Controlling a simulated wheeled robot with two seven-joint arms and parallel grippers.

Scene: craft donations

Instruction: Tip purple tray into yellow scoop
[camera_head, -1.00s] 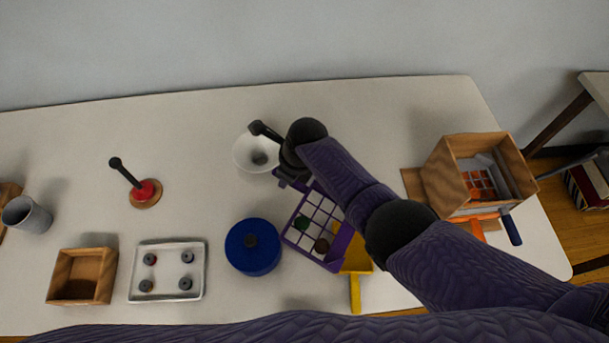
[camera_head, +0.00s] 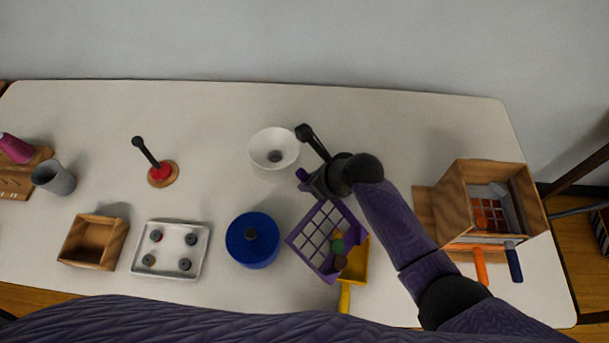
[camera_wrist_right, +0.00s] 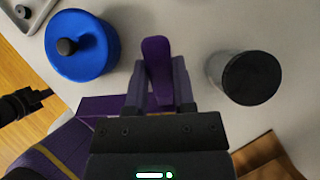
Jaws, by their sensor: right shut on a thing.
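The purple tray (camera_head: 304,252) has a pale grid floor and is tilted, its lower right side over the yellow scoop (camera_head: 357,266). Several small pieces, green, yellowish and brown (camera_head: 340,262), are gathered at that side; I cannot tell whether any lie in the scoop. The scoop's handle points to the front edge. My right gripper (camera_head: 306,180) is shut on the tray's tab at its far end. The purple tab (camera_wrist_right: 157,62) also shows between the fingers (camera_wrist_right: 160,85) in the right wrist view. My left gripper is not in view.
A blue lidded pot (camera_head: 250,245) stands just left of the tray. A white bowl (camera_head: 274,145) is behind it. A wooden box (camera_head: 465,200) with orange and blue handles stands at right. A white tray (camera_head: 150,268), wooden box (camera_head: 83,247) and grey cup (camera_head: 50,180) are at left.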

